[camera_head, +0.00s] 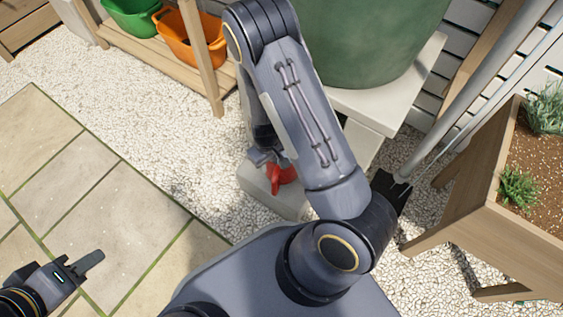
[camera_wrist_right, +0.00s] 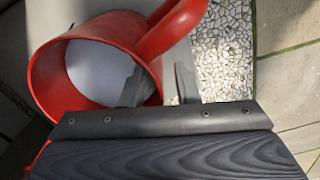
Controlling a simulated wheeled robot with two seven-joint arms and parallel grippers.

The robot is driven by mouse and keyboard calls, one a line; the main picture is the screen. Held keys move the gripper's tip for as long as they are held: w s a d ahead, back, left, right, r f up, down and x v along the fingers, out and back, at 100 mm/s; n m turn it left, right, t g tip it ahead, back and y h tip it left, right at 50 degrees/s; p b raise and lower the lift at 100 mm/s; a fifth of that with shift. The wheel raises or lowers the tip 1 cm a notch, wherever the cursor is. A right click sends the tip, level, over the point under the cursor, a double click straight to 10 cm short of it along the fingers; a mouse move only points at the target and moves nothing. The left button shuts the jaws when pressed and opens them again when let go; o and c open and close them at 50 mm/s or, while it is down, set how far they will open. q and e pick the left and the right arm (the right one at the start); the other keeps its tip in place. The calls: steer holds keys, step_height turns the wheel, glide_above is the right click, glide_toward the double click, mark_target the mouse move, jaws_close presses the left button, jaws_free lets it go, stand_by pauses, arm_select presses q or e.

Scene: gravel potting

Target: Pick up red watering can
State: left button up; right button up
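The red watering can (camera_head: 283,174) is on a pale concrete block (camera_head: 262,193) below the green barrel, partly hidden by my right arm. My right gripper (camera_head: 265,157) is right at the can. In the right wrist view, the can's open round mouth (camera_wrist_right: 42,76) and curved red handle (camera_wrist_right: 182,28) are close. Two grey fingers of the right gripper (camera_wrist_right: 160,85) stand apart, with red can wall showing between them; I cannot tell whether they press on it. My left gripper (camera_head: 88,262) is far from the can, over the paving at lower left; its finger gap is not clear.
A large green barrel (camera_head: 375,35) stands on a pale stand (camera_head: 405,75) behind the can. A wooden shelf (camera_head: 160,60) with green and orange pots is at upper left. A wooden planter (camera_head: 480,215) and grey downpipe (camera_head: 470,95) are at right. Gravel left of the block is clear.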

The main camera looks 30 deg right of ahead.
step_height(320, 180, down, 2)
steer(key=shift+f, duration=0.1)
jaws_close()
steer(key=shift+r, duration=0.2)
stand_by(1.2)
